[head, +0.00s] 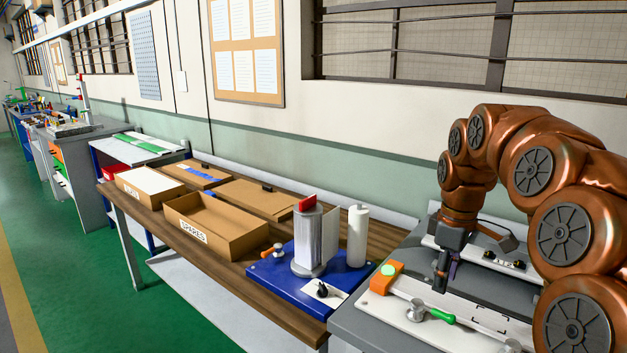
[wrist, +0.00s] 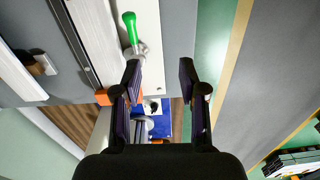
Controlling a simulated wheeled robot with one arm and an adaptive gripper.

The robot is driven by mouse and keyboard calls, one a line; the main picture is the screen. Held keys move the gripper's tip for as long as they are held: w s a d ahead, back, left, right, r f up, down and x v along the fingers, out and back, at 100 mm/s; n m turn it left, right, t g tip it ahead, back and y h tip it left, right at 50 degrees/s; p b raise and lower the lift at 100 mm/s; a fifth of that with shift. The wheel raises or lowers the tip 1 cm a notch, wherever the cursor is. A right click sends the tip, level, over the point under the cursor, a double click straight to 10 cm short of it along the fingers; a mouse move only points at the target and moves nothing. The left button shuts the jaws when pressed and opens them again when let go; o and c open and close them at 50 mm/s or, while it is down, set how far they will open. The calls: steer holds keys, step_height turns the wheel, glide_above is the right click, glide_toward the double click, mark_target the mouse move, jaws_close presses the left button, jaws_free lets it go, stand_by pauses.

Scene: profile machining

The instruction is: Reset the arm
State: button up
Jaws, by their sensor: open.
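My copper-coloured arm comes in from the right of the head view, with my gripper (head: 443,278) pointing down over the grey machine bench (head: 370,327). In the wrist view my gripper (wrist: 160,82) has its two dark fingers apart with nothing between them. A white fixture plate with a green-handled clamp (head: 440,315) lies below and in front of the gripper. The clamp also shows in the wrist view (wrist: 130,30), just beyond the left finger. An orange block with a light green button (head: 386,277) sits at the plate's left end.
A wooden table (head: 275,300) on the left holds a blue base (head: 290,268) with a grey cylinder and red block, a white cylinder (head: 357,235), and an open cardboard box labelled SPARES (head: 245,238). Green floor (head: 75,270) is clear at the left.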

steer(key=s+a+f+m, duration=0.3)
steer(key=s, duration=0.7)
steer(key=s+a+f+m+g, duration=0.1)
steer(key=s+a+f+m, duration=0.2)
steer(key=s, duration=0.8)
steer(key=s+a+f+m+p, duration=0.1)
steer(key=s+a+f+m, duration=0.2)
steer(key=s, duration=0.7)
steer(key=shift+s+a+f+g, duration=0.25)
steer(key=shift+s+f+g, duration=0.1)
steer(key=shift+f, duration=0.1)
steer(key=shift+d+m, duration=0.1)
steer(key=shift+m, duration=0.2)
